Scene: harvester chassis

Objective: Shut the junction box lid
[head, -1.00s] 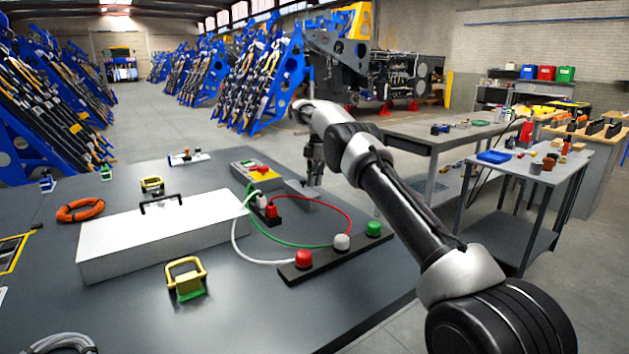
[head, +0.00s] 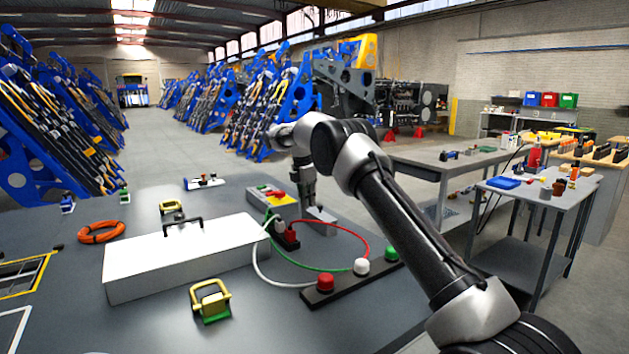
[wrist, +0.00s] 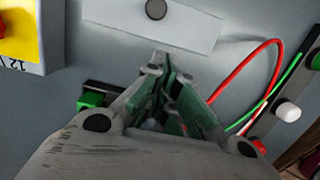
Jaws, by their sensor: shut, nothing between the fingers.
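A small grey box with a flat lid (head: 322,214) stands on the dark table beside the wired connector; I take it for the junction box. In the wrist view its pale rectangular lid (wrist: 180,30) carries a dark round knob (wrist: 155,9) and looks flat; I cannot tell if it is fully closed. My gripper (head: 308,205) points down at the box's near left side. In the wrist view the fingers (wrist: 161,58) are together and empty, with their tips close to the lid's lower edge. Whether they touch it cannot be told.
A red and a green wire (head: 345,232) loop from a connector block (head: 287,238) to a strip with coloured buttons (head: 345,285). A yellow-grey unit (head: 272,196) stands left of the box. A long white box (head: 185,265) with a black handle fills the table's middle.

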